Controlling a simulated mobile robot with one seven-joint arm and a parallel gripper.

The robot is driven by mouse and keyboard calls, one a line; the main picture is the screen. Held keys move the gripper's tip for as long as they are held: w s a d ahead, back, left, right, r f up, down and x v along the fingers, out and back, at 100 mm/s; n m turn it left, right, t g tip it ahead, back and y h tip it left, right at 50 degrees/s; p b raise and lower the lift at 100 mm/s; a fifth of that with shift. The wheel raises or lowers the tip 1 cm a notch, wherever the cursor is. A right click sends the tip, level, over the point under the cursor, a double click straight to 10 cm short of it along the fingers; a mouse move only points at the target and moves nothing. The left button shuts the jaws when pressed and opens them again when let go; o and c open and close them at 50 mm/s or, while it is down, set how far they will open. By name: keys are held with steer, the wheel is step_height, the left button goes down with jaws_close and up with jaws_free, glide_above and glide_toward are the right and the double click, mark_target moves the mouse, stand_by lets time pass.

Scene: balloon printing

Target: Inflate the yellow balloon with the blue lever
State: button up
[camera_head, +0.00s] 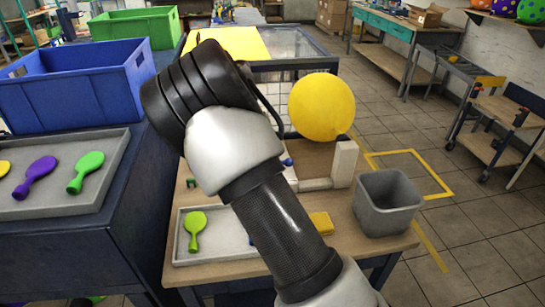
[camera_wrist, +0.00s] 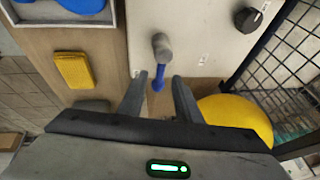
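The yellow balloon (camera_head: 321,106) is large and round and sits at the top of a white post (camera_head: 344,163) on the wooden workbench. It also shows at the right in the wrist view (camera_wrist: 240,115). The blue lever (camera_wrist: 158,80) hangs from a grey pivot (camera_wrist: 161,46) on a white panel. My gripper (camera_wrist: 160,77) is open, with one finger on each side of the lever's end; I cannot tell whether either finger touches it. In the head view my arm hides my gripper, and only a bit of blue (camera_head: 287,160) shows beside it.
A black knob (camera_wrist: 247,20) is on the panel, near a wire mesh (camera_wrist: 290,55). A yellow sponge (camera_head: 321,223), a grey bin (camera_head: 387,202) and a tray (camera_head: 180,247) with a green balloon (camera_head: 195,229) are on the bench. Blue (camera_head: 75,88) and green (camera_head: 135,27) crates stand left.

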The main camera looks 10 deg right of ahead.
steer(key=v, duration=1.4)
steer(key=shift+p, duration=0.4)
steer(key=d+r+y+p, duration=0.1)
steer(key=d+y+p, duration=0.45)
steer(key=d, duration=0.45)
steer(key=shift+n+h, duration=0.3)
steer(key=shift+h, duration=0.15)
steer(key=w+f, duration=0.1)
steer(key=f, duration=0.4)
steer(key=w+f+p, duration=0.1)
steer(key=f, duration=0.5)
steer(key=w+f, duration=0.1)
steer(key=f, duration=0.4)
steer(key=shift+f, duration=0.4)
jaws_close()
